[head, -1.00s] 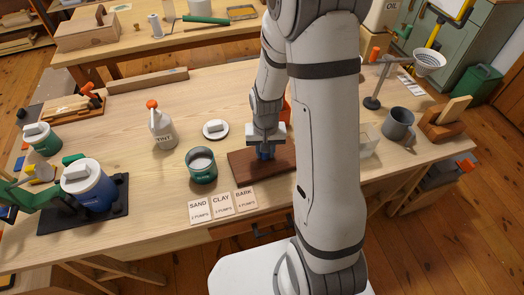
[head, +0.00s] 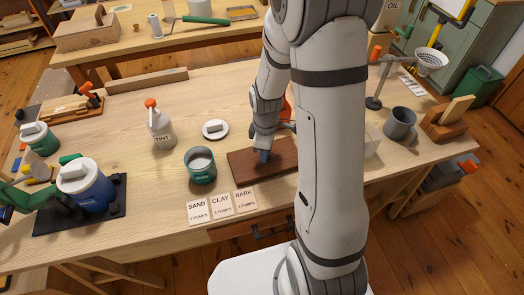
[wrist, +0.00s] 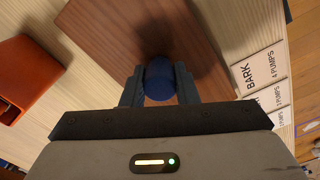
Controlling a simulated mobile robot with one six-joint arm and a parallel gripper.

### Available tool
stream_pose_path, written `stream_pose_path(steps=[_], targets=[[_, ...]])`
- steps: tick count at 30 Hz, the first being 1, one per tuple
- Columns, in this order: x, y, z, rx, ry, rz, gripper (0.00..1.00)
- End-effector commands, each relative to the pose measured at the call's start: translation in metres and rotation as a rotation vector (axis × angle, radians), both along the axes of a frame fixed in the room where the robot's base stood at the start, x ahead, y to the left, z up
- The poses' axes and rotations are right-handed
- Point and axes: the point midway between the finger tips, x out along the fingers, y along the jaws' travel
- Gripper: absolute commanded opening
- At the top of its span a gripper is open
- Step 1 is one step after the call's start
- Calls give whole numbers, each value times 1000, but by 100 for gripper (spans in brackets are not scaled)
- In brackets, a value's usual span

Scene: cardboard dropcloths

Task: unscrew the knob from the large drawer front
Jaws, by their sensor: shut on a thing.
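The large drawer front is a dark brown wooden board (head: 243,168) lying flat on the workbench in the head view. It fills the upper middle of the wrist view (wrist: 110,35). The knob (wrist: 160,82) is round and blue, between my two fingers in the wrist view. My gripper (head: 264,155) points down over the middle of the board and is shut on the knob. In the wrist view the fingers (wrist: 160,88) touch the knob on both sides. The knob's underside is hidden, so I cannot tell whether it touches the board.
A green tin (head: 201,168) stands left of the board. The SAND, CLAY and BARK cards (head: 221,205) lie in front. An orange object (wrist: 24,78) is beside the board. A grey mug (head: 398,124) stands to the right.

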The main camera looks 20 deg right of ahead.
Motion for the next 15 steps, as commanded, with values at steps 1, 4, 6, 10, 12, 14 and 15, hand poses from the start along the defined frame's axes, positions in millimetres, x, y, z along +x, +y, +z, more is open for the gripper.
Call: stream_pose_path(steps=[1,4,6,10,12,14,15], targets=[[0,0,0,0,0,15,5],[0,0,0,0,0,28,5],[0,0,0,0,0,29,5],[0,0,0,0,0,28,5],[0,0,0,0,0,28,32],[0,0,0,0,0,27,37],[0,0,0,0,0,27,40]])
